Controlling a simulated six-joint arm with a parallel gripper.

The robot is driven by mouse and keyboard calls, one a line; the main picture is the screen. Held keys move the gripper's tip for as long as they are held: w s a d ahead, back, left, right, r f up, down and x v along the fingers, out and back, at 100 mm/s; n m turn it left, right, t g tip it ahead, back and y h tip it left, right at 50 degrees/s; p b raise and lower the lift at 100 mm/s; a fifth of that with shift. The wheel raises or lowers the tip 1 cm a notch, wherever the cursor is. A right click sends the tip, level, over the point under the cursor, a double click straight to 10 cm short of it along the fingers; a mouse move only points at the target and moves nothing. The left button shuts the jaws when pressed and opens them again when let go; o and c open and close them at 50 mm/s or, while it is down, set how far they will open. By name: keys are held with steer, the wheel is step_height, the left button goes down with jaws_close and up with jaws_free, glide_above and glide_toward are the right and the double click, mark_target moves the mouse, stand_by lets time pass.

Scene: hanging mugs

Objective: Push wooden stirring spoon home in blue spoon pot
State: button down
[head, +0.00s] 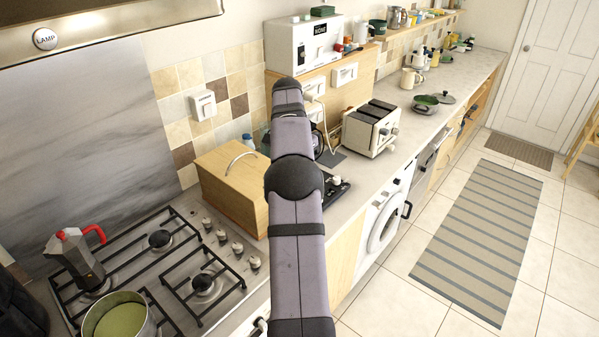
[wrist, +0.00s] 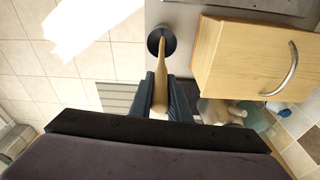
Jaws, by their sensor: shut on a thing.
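The wooden stirring spoon (wrist: 160,72) shows in the wrist view as a pale, tapering wooden piece. My gripper (wrist: 160,92) is shut on it, one dark finger on each side. The spoon's far narrow end overlaps a dark round opening, which looks like the spoon pot (wrist: 152,41), on the grey worktop. I cannot tell how deep the spoon is in it, and its blue colour is hard to make out. In the head view my arm hides the gripper, the spoon and the pot.
A wooden bread bin (head: 232,184) with a metal handle stands close beside the pot; it also shows in the wrist view (wrist: 235,65). A hob (head: 150,260) with a moka pot (head: 75,258) and saucepan (head: 120,318) is at left. A toaster (head: 371,128) stands to the right.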

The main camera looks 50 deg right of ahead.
steer(key=shift+f+b, duration=2.85)
steer(key=shift+f, duration=1.95)
steer(key=c, duration=1.6)
jaws_free()
steer(key=shift+r, duration=0.15)
steer(key=shift+a+r+b, duration=0.15)
steer(key=shift+a+r, duration=0.05)
steer(key=shift+r, duration=0.95)
steer(key=shift+a+r+b, duration=0.15)
steer(key=shift+a+r, duration=0.05)
steer(key=shift+r, duration=1)
steer(key=shift+a+r+b, duration=0.15)
steer(key=shift+a+r, duration=0.05)
steer(key=shift+r, duration=0.95)
